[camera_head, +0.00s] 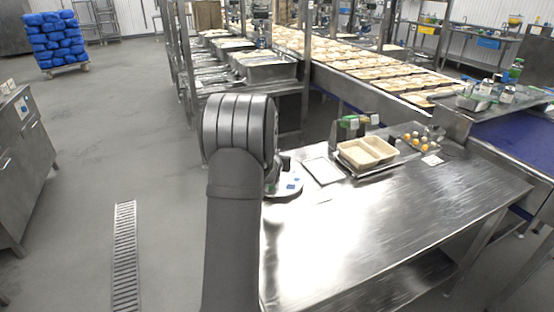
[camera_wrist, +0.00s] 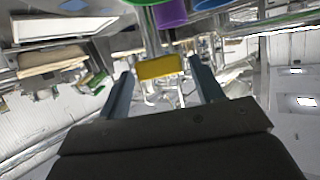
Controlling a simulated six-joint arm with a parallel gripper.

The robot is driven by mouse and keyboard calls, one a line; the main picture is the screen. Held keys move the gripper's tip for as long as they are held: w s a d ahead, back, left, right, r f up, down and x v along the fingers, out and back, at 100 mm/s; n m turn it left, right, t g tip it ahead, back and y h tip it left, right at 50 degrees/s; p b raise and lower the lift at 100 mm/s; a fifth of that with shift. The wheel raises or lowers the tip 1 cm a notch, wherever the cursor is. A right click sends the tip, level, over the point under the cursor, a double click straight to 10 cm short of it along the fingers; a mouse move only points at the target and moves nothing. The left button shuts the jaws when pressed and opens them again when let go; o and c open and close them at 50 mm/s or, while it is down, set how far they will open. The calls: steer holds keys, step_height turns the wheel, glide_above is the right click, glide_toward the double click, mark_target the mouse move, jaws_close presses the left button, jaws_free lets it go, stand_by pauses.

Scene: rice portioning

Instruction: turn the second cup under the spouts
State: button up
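A white round disc (camera_head: 287,184) with blue spots shows just right of my arm in the head view; my arm hides much of it. Rounded green (camera_wrist: 140,2), purple (camera_wrist: 171,13) and blue (camera_wrist: 206,4) shapes cross the top edge of the wrist view; I cannot tell if they are cups or parts of the spouts. My gripper (camera_wrist: 165,85) shows two fingers spread apart, open, with none of these shapes between them. A yellow block-like thing (camera_wrist: 160,67) appears between the fingers, apart from both; its depth is unclear. In the head view the gripper is hidden behind my arm.
Small orange-yellow items (camera_head: 418,139) stand at the back. The table's front and right are clear. A conveyor (camera_head: 360,65) with filled trays runs behind.

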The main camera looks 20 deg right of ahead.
steer(key=c, duration=1.1)
steer(key=shift+s+d+n+t+y, duration=0.15)
steer(key=shift+n+t+y, duration=0.3)
steer(key=shift+n+y, duration=0.35)
steer(key=shift+d+n+t+y, duration=0.1)
steer(key=shift+n+t+y, duration=0.35)
steer(key=shift+n+y, duration=0.75)
steer(key=shift+y, duration=0.1)
steer(key=shift+d+n+y, duration=0.15)
steer(key=shift+n+y, duration=0.35)
steer(key=shift+y, duration=0.2)
steer(key=shift+n+t+y, duration=0.3)
steer(key=shift+n+y, duration=0.5)
steer(key=o, duration=1.4)
